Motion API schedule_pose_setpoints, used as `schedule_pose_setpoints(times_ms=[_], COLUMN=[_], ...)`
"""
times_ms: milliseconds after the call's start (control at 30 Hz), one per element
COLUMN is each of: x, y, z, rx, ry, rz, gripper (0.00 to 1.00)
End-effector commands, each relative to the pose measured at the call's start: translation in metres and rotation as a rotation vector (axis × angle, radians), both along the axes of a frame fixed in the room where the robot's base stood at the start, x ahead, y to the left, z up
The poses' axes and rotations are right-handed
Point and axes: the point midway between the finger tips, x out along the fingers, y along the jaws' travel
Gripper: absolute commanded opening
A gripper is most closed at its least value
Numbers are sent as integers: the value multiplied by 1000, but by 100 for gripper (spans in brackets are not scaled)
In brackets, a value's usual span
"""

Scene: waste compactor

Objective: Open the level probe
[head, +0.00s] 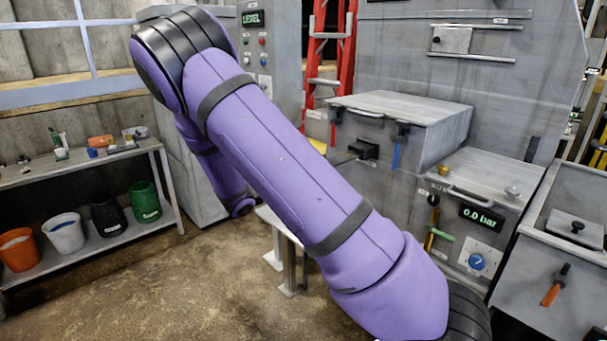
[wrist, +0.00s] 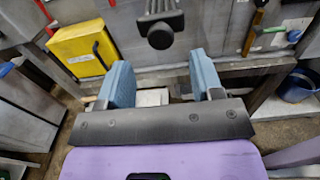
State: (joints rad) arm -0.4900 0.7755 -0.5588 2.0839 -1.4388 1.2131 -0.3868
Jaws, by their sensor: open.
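My gripper (wrist: 160,62) is open in the wrist view, its two blue-grey fingers apart with nothing between them. A black knob on a ribbed dark mount (wrist: 160,32) stands just beyond the fingertips, centred between them and not touched. A black block with a thin rod (head: 362,149) sticks out from the grey machine's front in the head view; it may be the same part. No label marks either as the level probe. A panel (head: 252,40) at the back reads "LEVEL". In the head view my purple arm hides the gripper.
A yellow box (wrist: 80,48) is left of the fingers. A tool with a green handle (wrist: 270,31) and a blue bucket (wrist: 298,85) are right. The head view shows a 0.0 bar gauge box (head: 482,217), a shelf with buckets (head: 90,165) and open floor (head: 150,280).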

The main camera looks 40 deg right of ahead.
Motion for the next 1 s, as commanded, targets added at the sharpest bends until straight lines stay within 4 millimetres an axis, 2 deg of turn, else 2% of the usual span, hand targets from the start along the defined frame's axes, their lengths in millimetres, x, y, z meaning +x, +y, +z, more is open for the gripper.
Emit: schedule_pose_setpoints(times_ms=[100,300,867,1000], x=[-1,-3,-3,-10], y=[18,32,33,31], z=[0,0,0,6], rx=[1,1,1,39], ry=[-1,-1,-1,-30], rz=[2,0,-1,-29], gripper=[60,60,60,60])
